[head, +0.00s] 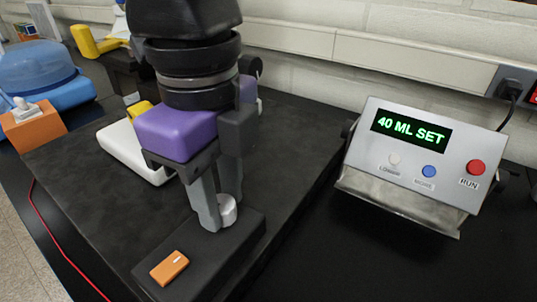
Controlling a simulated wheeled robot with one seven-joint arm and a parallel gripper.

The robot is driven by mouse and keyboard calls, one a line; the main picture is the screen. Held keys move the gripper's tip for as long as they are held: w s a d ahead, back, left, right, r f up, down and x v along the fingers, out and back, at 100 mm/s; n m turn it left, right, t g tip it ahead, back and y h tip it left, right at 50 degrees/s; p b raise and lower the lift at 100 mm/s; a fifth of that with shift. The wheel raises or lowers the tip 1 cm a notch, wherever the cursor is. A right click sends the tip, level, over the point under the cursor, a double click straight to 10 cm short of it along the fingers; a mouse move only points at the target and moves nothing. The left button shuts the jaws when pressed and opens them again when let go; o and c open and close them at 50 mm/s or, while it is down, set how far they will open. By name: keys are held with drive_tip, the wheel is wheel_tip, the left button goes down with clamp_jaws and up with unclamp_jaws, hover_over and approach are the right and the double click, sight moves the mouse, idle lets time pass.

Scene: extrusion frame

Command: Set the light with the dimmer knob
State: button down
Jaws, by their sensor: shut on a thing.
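A black control box (245,243) lies on the dark board at the lower middle. It bears a white round knob (229,213) and an orange rocker switch (169,268). My gripper (219,205) points down at the far part of this box. Its grey fingers are shut on the white knob, one on its left and one behind it. The fingers hide part of the knob, so its turn angle cannot be read. No lit lamp is plain in view.
A grey device (408,160) reading "40 ML SET" stands at the right, with white, blue and red buttons. An orange box with a white toggle (35,124) and a blue domed thing (45,72) are at the left. A white object (125,150) lies behind my gripper.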

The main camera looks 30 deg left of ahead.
sight(221, 203)
drive_tip(key=c, duration=1.1)
unclamp_jaws()
drive_tip(key=shift+o, duration=0.2)
drive_tip(key=shift+r, duration=0.1)
wheel_tip(221, 203, up, 8)
drive_tip(key=shift+f+p, duration=0.15)
drive_tip(key=shift+p, duration=0.35)
